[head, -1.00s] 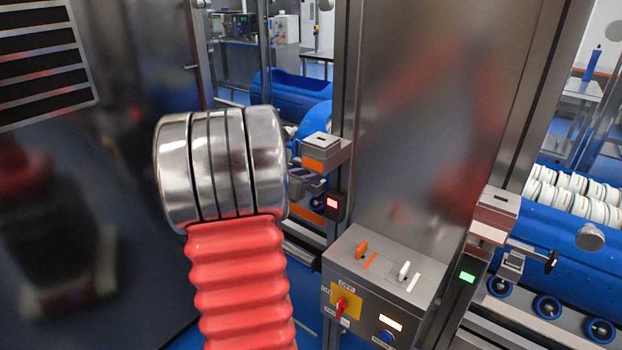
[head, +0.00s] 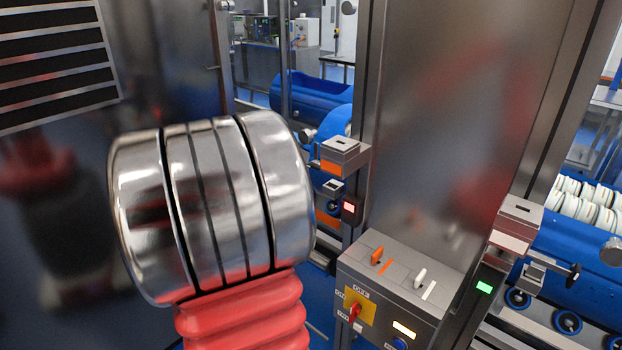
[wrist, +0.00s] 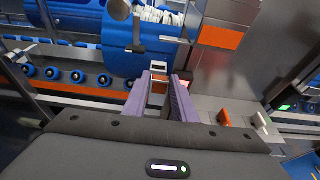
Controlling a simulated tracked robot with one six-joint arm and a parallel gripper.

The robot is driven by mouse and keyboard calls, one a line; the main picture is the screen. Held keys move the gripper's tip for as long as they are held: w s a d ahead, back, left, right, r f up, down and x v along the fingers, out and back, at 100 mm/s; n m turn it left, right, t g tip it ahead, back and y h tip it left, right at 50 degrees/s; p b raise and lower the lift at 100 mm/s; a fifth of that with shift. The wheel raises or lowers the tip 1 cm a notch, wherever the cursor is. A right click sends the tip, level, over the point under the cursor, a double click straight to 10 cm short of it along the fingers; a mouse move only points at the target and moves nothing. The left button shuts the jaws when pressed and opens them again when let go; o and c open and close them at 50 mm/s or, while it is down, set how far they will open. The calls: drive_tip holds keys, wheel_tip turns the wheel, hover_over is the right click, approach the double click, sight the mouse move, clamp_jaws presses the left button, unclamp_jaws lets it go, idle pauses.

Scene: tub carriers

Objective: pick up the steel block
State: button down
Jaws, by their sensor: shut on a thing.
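My gripper (wrist: 161,88) shows in the wrist view as two purple fingers. They are shut on a small pale steel block (wrist: 158,67) with a dark slot, at their tips. An orange patch (wrist: 160,87) shows between the fingers. In the head view a small slotted steel piece (head: 333,187) sits below the orange-faced bracket and looks like the same block. My gripper is not seen in the head view; my shiny arm joint and red bellows fill the left front. Whether the block is clear of its support cannot be told.
The orange-faced bracket (head: 340,155) stands close by, and in the wrist view its orange face (wrist: 220,37) is right of the fingers. A blue tub (wrist: 165,40) lies on rollers beyond. A lever panel (head: 398,285) and a right-hand bracket (head: 517,215) stand to the right.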

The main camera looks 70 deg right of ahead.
drive_tip(key=shift+w+a, duration=0.35)
drive_tip(key=shift+a, duration=0.45)
drive_tip(key=shift+w+a, duration=0.3)
drive_tip(key=shift+a, duration=0.45)
drive_tip(key=shift+w+a, duration=0.35)
drive_tip(key=shift+a, duration=0.45)
